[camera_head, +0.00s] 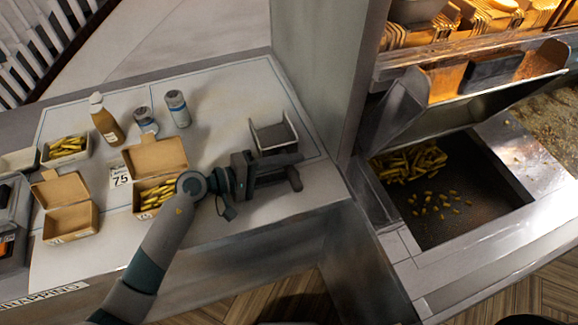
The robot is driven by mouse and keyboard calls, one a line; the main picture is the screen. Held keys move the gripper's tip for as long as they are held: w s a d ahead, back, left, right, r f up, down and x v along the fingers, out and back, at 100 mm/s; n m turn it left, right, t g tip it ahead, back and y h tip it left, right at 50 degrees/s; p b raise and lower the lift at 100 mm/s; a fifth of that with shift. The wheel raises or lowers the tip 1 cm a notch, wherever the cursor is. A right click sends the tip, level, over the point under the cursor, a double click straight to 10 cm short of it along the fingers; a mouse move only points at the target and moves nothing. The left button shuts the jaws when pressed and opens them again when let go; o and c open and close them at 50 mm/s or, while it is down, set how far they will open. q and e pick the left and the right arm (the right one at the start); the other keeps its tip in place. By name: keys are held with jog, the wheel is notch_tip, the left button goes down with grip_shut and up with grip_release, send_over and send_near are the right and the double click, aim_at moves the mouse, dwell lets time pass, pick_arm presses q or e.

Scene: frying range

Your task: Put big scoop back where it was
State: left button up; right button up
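The big scoop (275,137), a dark tray-like pan with light metal edges, is at the right end of the white counter, close to the steel column. My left gripper (289,171) is just in front of it on the near side, with its dark fingers pointing right. The gripper covers the scoop's near side and its handle, so I cannot tell whether the fingers are shut on it. My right gripper is not in view.
An open carton with fries (155,193), an empty carton (67,219), a sauce bottle (104,124) and two shakers (177,108) stand on the counter (225,105). The fries bin (458,205) is right of the column (318,70).

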pick_arm(q)
jog(key=shift+r+p, duration=0.25)
jog(key=shift+p, duration=0.05)
jog(key=b+v, duration=0.1)
jog(key=v, duration=0.1)
jog(key=b+v, duration=0.1)
jog(key=v, duration=0.1)
jog(key=b+v, duration=0.1)
jog(key=v, duration=0.1)
jog(key=shift+a+f+b, duration=0.1)
jog(key=shift+f+b, duration=0.15)
jog(key=shift+b, duration=0.15)
jog(key=shift+s+a+r, duration=0.3)
jog(key=shift+a+r, duration=0.05)
jog(key=shift+a, duration=0.3)
jog(key=shift+c, duration=0.3)
dwell(0.4)
